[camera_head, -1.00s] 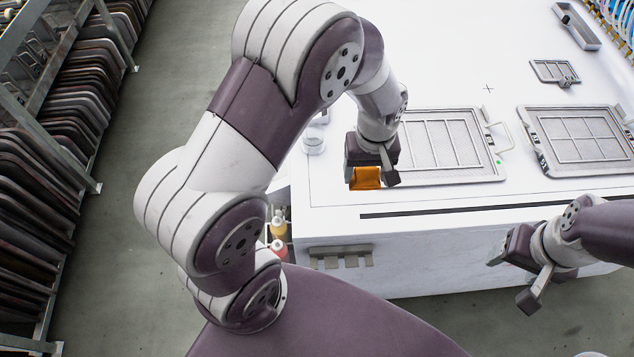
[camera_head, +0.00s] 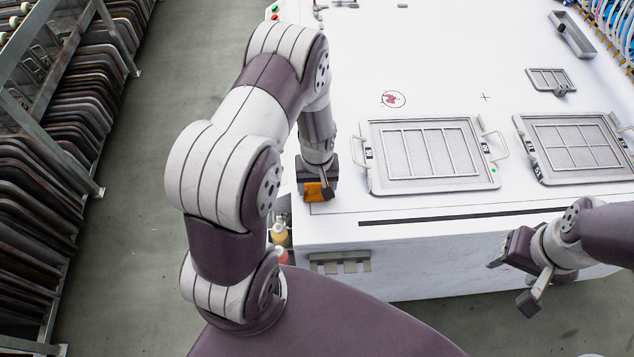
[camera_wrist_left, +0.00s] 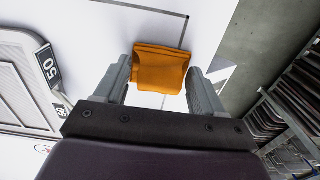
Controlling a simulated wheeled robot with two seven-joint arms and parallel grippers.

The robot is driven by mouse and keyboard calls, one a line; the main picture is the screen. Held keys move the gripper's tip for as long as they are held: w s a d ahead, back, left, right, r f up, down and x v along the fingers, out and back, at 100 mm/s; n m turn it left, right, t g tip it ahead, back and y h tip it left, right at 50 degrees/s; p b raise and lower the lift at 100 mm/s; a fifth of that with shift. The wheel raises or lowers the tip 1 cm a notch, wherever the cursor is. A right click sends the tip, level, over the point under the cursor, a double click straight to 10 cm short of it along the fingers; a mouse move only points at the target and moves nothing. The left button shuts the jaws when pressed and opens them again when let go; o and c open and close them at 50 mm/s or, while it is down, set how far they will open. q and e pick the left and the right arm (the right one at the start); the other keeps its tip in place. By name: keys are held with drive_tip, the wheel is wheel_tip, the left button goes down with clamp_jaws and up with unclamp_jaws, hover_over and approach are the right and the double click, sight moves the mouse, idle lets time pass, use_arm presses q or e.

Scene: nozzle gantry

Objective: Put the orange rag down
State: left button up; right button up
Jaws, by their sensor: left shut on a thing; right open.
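The orange rag (camera_head: 314,191) is a small folded cloth held in my left gripper (camera_head: 318,192), at the left front corner of the white table (camera_head: 440,82). In the left wrist view the rag (camera_wrist_left: 160,70) sits between the two grey fingers, which are shut on it. I cannot tell whether the rag touches the table top. My right gripper (camera_head: 513,279) is open and empty, in front of the table's front edge at the right.
Two framed grey trays (camera_head: 432,190) (camera_head: 583,178) lie on the table to the right of the rag. A small grey frame (camera_head: 552,80) and a narrow tray (camera_head: 574,36) lie farther back. A rack of dark panels (camera_head: 60,130) stands at the left.

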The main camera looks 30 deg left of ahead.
use_arm(q)
drive_tip(key=shift+f, duration=0.2)
drive_tip(key=o, duration=1)
drive_tip(key=shift+o, duration=0.2)
